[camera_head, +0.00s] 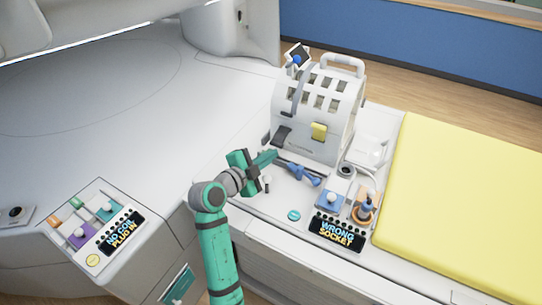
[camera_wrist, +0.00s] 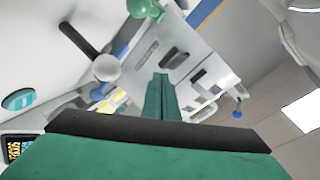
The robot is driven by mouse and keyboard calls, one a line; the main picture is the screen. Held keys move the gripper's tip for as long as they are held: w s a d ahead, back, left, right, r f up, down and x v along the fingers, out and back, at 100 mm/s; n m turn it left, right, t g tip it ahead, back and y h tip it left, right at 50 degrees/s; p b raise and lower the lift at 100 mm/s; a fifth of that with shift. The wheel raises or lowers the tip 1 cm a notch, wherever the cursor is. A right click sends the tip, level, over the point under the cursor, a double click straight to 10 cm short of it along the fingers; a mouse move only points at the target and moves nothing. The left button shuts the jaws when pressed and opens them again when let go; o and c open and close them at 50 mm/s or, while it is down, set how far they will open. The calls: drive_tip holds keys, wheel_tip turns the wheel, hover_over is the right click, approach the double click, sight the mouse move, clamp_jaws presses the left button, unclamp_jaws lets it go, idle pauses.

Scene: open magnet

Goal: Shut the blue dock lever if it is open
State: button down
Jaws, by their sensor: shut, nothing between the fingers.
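A blue lever (camera_head: 301,173) lies low along the white deck in front of the white coil housing (camera_head: 318,105); I cannot tell for sure whether it is open or shut. Another lever with a blue knob (camera_head: 297,59) stands at the housing's upper left; a blue knob also shows in the wrist view (camera_wrist: 237,114). I cannot tell which one is the dock lever. My green gripper (camera_head: 274,156) is shut and empty, just left of the low blue lever and in front of the housing. Its closed fingers (camera_wrist: 161,78) point at the housing in the wrist view.
A black stick with a white knob (camera_wrist: 105,67) stands close to my gripper. A display reading "WRONG SOCKET" (camera_head: 338,232), a blue plug block (camera_head: 329,201) and an orange-based plug (camera_head: 364,211) are at right. A yellow pad (camera_head: 465,205) lies beyond.

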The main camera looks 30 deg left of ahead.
drive_tip(key=s+a+f+n+y, duration=0.1)
drive_tip(key=n, duration=0.1)
drive_tip(key=s+a+f+n+t+y, duration=0.1)
drive_tip(key=s+n, duration=0.1)
drive_tip(key=s+f+n+y, duration=0.1)
drive_tip(key=s, duration=0.1)
drive_tip(key=shift+a+f+n, duration=0.2)
drive_tip(key=shift+a+n, duration=0.2)
drive_tip(key=s+f+n+y, duration=0.1)
drive_tip(key=s+f+n, duration=0.1)
drive_tip(key=s+f+n+y, duration=0.1)
drive_tip(key=s+f, duration=0.1)
drive_tip(key=s, duration=0.1)
drive_tip(key=s+f+n+y, duration=0.1)
drive_tip(key=s+f+n, duration=0.1)
drive_tip(key=s, duration=0.1)
drive_tip(key=shift+a+n+y, duration=0.3)
drive_tip(key=shift+a+y, duration=0.1)
drive_tip(key=s+f+n+g+y, duration=0.2)
drive_tip(key=s+f+n+y, duration=0.15)
drive_tip(key=s, duration=1.05)
drive_tip(key=s+d+m+h, duration=0.1)
drive_tip(key=s+d+h, duration=0.3)
drive_tip(key=d, duration=1.2)
drive_tip(key=s+d+f+t+h, duration=0.1)
drive_tip(key=s+d+h, duration=0.2)
drive_tip(key=s+d, duration=0.8)
drive_tip(key=d, duration=0.5)
drive_tip(key=shift+f+m+h, duration=0.15)
drive_tip(key=shift+m+h, duration=0.2)
